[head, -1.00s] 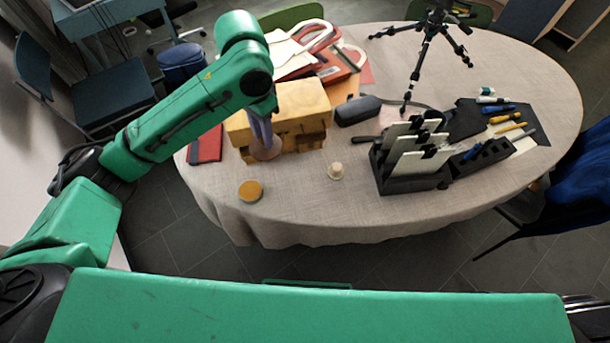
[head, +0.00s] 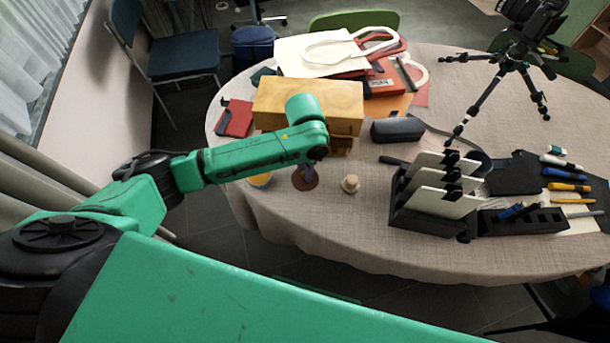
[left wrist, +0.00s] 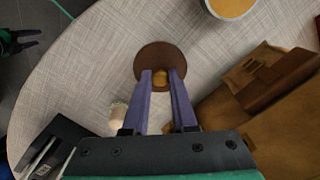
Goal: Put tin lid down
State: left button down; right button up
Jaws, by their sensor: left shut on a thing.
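The tin lid (head: 306,179) is a brown disc with a small knob. My left gripper (left wrist: 160,78) is shut on the knob, its two purple fingers on either side. The lid looks roughly level over the front-left of the table; I cannot tell whether it touches the cloth. The round yellow-orange tin (head: 260,179) stands left of the lid, partly hidden by my arm in the head view. It also shows at the top of the left wrist view (left wrist: 232,8), apart from the lid.
A small pale stopper-like piece (head: 350,184) stands just right of the lid. A wooden box (head: 335,105) is behind it. A black rack with white panels (head: 425,215) is farther right. Bare cloth (head: 320,225) lies in front, toward the table edge.

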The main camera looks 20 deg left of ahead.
pick_arm(q)
notch_tip(320, 180, down, 3)
jog(key=shift+a+f, duration=0.1)
jog(key=shift+a, duration=0.05)
jog(key=shift+f, duration=0.15)
jog(key=c, duration=0.7)
grip_release()
notch_tip(320, 180, up, 12)
jog(key=shift+r, duration=0.2)
